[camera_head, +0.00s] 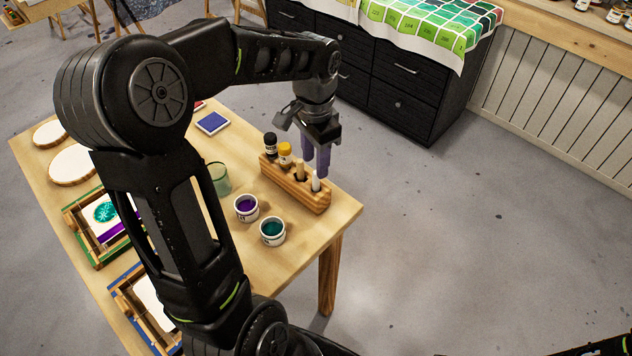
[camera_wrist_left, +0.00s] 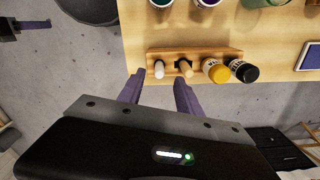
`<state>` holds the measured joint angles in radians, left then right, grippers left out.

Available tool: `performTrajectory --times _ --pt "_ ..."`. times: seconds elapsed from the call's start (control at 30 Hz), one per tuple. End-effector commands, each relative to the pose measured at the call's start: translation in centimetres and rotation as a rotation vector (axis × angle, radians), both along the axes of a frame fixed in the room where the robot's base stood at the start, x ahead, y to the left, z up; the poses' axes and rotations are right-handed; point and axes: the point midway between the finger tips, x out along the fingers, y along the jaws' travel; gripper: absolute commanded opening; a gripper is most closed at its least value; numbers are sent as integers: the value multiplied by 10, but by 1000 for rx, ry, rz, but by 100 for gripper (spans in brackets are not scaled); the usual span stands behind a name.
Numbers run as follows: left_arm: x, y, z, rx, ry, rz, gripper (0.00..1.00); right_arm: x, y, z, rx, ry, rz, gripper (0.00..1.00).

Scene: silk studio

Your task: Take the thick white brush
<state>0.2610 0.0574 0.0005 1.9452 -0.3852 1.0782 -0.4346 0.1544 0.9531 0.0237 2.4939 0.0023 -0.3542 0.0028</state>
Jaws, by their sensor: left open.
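A wooden holder block (camera_head: 300,192) stands near the right edge of the table. A thick white brush (camera_head: 316,182) stands upright in its near end, and it also shows in the left wrist view (camera_wrist_left: 159,69). My left gripper (camera_head: 317,160) is open and empty, pointing down by the holder. In the left wrist view its purple fingertips (camera_wrist_left: 158,82) lie either side of the white brush's line, apart from it. My right gripper (camera_wrist_left: 36,24) shows small at the upper left of the wrist view; its jaws are unclear.
A wooden-handled brush (camera_wrist_left: 186,67), a yellow-capped bottle (camera_wrist_left: 215,70) and a black-capped bottle (camera_wrist_left: 243,70) share the holder. Purple (camera_head: 246,208) and teal (camera_head: 272,231) paint pots and a green glass (camera_head: 219,178) stand beside it. Floor is clear to the right.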

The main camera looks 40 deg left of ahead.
Motion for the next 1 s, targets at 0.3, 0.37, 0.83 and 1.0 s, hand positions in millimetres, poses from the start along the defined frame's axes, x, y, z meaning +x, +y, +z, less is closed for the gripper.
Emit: performTrajectory --times 0.3,0.37,0.83,1.0 --pt "0 -1 -8 0 3 0 41 0 0 3 -1 1 -1 36" --pt "-1 -1 -15 -1 4 -1 41 -1 0 6 -1 2 0 36" --pt "0 -2 -52 1 0 0 41 -2 -1 10 -3 4 -2 36" --pt "0 -2 -52 1 0 0 41 -2 -1 10 -3 5 -1 36"
